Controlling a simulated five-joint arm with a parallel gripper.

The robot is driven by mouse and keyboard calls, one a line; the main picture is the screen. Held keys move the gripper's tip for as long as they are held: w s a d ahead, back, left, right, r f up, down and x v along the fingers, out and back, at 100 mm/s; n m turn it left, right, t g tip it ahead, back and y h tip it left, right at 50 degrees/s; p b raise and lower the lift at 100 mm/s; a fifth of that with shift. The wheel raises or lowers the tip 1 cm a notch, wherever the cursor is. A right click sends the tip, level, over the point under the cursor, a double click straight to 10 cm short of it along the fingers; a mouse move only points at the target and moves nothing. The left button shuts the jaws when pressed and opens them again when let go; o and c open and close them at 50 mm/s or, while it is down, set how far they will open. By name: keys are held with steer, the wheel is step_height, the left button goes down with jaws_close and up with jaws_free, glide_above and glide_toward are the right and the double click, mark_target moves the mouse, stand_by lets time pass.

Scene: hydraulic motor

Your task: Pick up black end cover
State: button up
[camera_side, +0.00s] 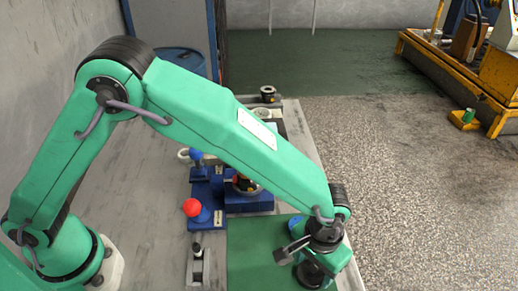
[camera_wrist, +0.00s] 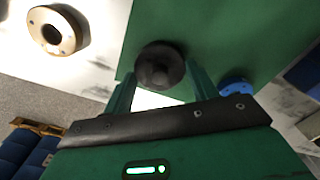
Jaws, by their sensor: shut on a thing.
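The black end cover (camera_wrist: 160,66) is a dark round part with a raised hub. In the wrist view it sits between the two green fingers of my gripper (camera_wrist: 160,74), which is shut on it. In the side view my gripper (camera_side: 303,253) is low over the front right of the green mat (camera_side: 254,252). A dark round part (camera_side: 309,277) shows just below it there, partly hidden by my wrist. I cannot tell whether the cover touches the mat.
A metal ring part (camera_wrist: 55,31) lies on the pale table at the wrist view's upper left. A blue round part (camera_wrist: 236,87) is right of the fingers.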

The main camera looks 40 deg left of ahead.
mark_target(312, 273)
steer(key=shift+r, duration=0.2)
steer(key=shift+r, duration=0.6)
steer(key=r, duration=0.1)
steer(key=s+r, duration=0.1)
steer(key=r, duration=0.1)
steer(key=shift+d+r, duration=0.1)
steer(key=shift+d, duration=0.05)
steer(key=s+d+r, duration=0.2)
steer(key=s+r, duration=0.4)
steer(key=s, duration=0.4)
steer(key=shift+s+r, duration=0.15)
steer(key=shift+s, duration=0.1)
steer(key=shift+r, duration=0.8)
steer(key=shift+w, duration=0.15)
